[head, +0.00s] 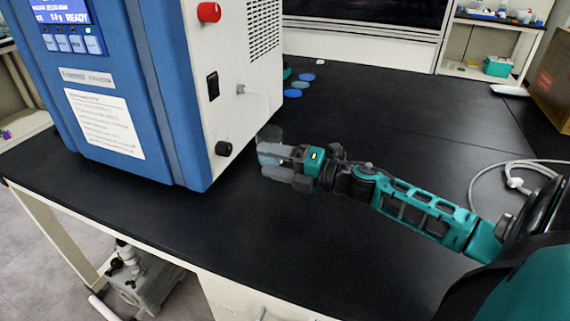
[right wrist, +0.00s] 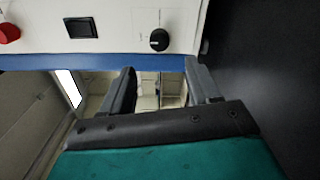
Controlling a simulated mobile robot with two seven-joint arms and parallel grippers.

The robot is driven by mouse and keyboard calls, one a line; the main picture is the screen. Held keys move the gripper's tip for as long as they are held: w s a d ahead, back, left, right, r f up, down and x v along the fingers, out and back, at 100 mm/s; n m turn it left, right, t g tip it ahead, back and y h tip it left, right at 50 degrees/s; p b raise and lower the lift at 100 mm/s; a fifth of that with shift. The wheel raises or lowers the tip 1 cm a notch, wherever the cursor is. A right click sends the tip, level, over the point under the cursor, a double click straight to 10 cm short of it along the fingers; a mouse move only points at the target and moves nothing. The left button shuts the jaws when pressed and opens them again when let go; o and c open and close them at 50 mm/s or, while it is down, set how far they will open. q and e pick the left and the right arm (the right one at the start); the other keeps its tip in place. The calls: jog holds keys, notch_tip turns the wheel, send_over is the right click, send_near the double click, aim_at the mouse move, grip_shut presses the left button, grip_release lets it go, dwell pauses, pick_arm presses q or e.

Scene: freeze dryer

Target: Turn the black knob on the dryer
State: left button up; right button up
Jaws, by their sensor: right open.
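The black knob (head: 223,148) is low on the white side panel of the blue and white dryer (head: 130,90). In the right wrist view the knob (right wrist: 159,40) shows ahead of the fingers, between their lines, with a clear gap to them. My right gripper (head: 268,152) is to the right of the knob in the head view, open and empty. Its two fingers (right wrist: 165,82) stand apart in the wrist view, and nothing is between them. My left gripper is not in view.
A red knob (head: 209,12) and a black rocker switch (head: 212,86) sit above the black knob on the same panel. Blue discs (head: 293,121) lie behind the gripper. The black bench top (head: 350,240) is mostly clear.

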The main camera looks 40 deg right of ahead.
jog(key=shift+v, duration=1.4)
